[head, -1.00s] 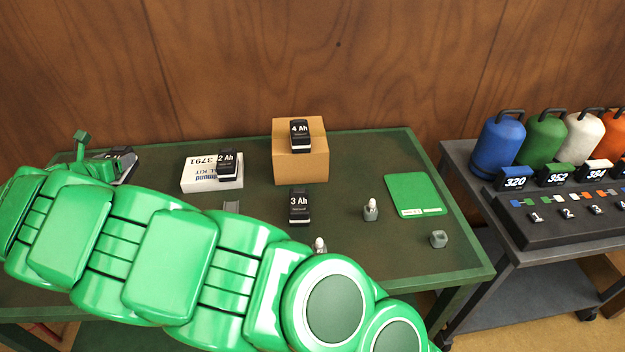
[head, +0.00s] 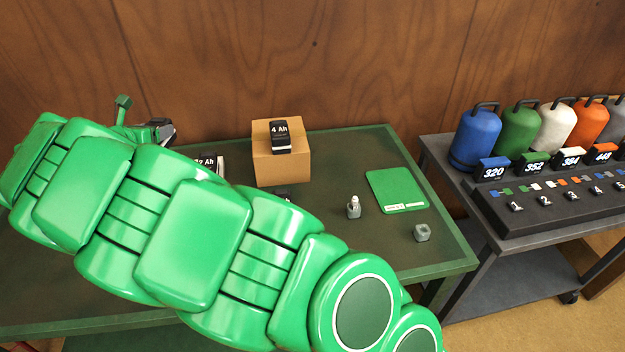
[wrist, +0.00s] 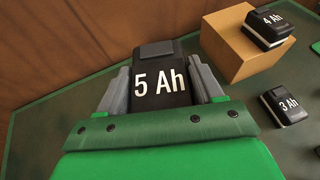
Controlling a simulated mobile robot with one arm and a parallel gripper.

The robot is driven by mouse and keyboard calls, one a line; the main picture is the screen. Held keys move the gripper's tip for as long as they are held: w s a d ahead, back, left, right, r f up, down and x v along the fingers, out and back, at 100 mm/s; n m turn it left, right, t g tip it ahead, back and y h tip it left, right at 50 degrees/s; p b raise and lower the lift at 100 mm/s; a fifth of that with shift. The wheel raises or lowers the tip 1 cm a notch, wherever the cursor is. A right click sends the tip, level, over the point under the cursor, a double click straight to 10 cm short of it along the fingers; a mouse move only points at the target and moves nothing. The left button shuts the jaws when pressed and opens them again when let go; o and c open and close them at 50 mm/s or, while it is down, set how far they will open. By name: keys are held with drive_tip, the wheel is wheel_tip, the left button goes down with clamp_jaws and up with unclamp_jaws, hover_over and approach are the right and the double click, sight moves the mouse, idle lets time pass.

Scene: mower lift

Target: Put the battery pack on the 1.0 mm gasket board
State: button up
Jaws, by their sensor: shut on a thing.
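My gripper (wrist: 160,95) is shut on the 5 Ah battery pack (wrist: 160,75), a black block with white lettering, held between its two grey fingers in the wrist view. In the head view my gripper (head: 160,130) is at the far left of the table, and the pack appears raised above the tabletop. A green board (head: 396,190) lies flat on the right part of the table, with a small pale label along its front edge; the label is too small to read. My arm covers much of the table's left and front.
A 4 Ah pack (head: 281,138) sits on a cardboard box (head: 283,167). Small grey holders (head: 353,208) (head: 422,233) stand near the board. A grey cart (head: 520,222) bears coloured cylinders.

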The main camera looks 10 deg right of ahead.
drive_tip(key=s+d+m+g+h, duration=0.1)
drive_tip(key=d+m+g+h, duration=0.35)
drive_tip(key=d, duration=3.55)
drive_tip(key=s+d+m+g+h, duration=0.1)
drive_tip(key=s+d+m, duration=0.1)
drive_tip(key=s+d, duration=0.45)
drive_tip(key=s+d+m+g+h, duration=0.1)
drive_tip(key=s+d+m+h, duration=0.15)
drive_tip(key=d, duration=0.65)
drive_tip(key=s+d+m+g+h, duration=0.1)
drive_tip(key=s+d, duration=0.5)
drive_tip(key=d, duration=0.2)
hover_over(396, 188)
drive_tip(key=shift+f, duration=10.5)
drive_tip(key=shift+f+y, duration=0.3)
drive_tip(key=shift+f, duration=1.2)
drive_tip(key=shift+f, duration=0.1)
